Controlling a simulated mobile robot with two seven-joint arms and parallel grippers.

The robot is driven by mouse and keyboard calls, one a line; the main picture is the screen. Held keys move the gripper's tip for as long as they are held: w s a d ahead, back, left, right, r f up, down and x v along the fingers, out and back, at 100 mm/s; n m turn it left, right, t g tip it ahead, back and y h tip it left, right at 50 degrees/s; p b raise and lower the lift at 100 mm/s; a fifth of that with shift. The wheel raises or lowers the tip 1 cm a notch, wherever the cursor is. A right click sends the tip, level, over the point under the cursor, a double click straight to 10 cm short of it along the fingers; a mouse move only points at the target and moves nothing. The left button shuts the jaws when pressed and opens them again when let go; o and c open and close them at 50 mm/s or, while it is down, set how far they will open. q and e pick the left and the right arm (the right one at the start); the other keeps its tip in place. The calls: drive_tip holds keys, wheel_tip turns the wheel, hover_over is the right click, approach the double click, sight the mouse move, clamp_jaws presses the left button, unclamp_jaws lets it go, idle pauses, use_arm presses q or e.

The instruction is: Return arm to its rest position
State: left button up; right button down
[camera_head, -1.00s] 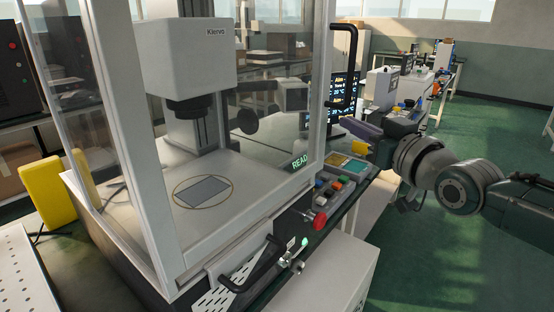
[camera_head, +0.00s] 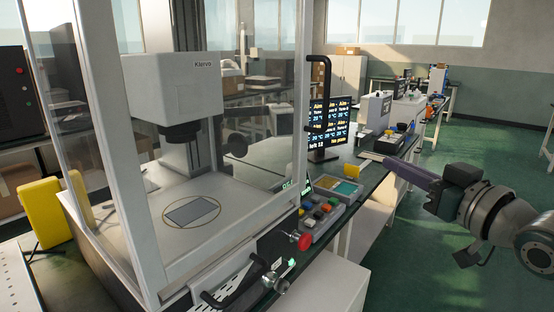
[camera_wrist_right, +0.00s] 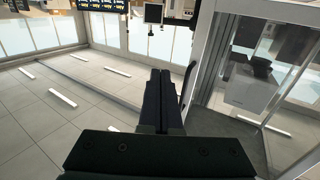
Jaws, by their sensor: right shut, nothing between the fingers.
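My right gripper (camera_head: 392,163) is at the right of the head view, at the end of my arm that comes in from the right edge. Its dark fingers point left toward the bench, over the aisle side. In the right wrist view its two fingers (camera_wrist_right: 158,100) lie together with nothing between them. It appears clear of the machine and the control panel. My left gripper is in neither view.
A glazed machine enclosure (camera_head: 135,150) fills the left, with a flat grey plate (camera_head: 192,210) inside. A control panel (camera_head: 318,215) with a red knob (camera_head: 304,242) stands at its right. A monitor (camera_head: 325,125) is behind. Green floor (camera_head: 480,150) is free at the right.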

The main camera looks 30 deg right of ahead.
drive_tip(key=s+a+f+n+g+y+p, duration=0.1)
drive_tip(key=s+a+f+g+y, duration=0.2)
drive_tip(key=a, duration=0.5)
drive_tip(key=s+a+f+n+g+y+p, duration=0.1)
drive_tip(key=s+a+f+n+g, duration=0.15)
drive_tip(key=a+f+g, duration=0.4)
drive_tip(key=s+a+r+g+p, duration=0.1)
drive_tip(key=s+a+r+g, duration=0.1)
drive_tip(key=s+a, duration=0.4)
drive_tip(key=s+a+r+g+p, duration=0.1)
drive_tip(key=s+a+r+g, duration=0.2)
drive_tip(key=s, duration=0.5)
wheel_tip(320, 180, up, 36)
drive_tip(key=p, duration=3.8)
drive_tip(key=shift+w+a+n, duration=0.3)
drive_tip(key=shift+w+n, duration=0.05)
drive_tip(key=shift+r+t, duration=0.1)
drive_tip(key=shift+t, duration=0.15)
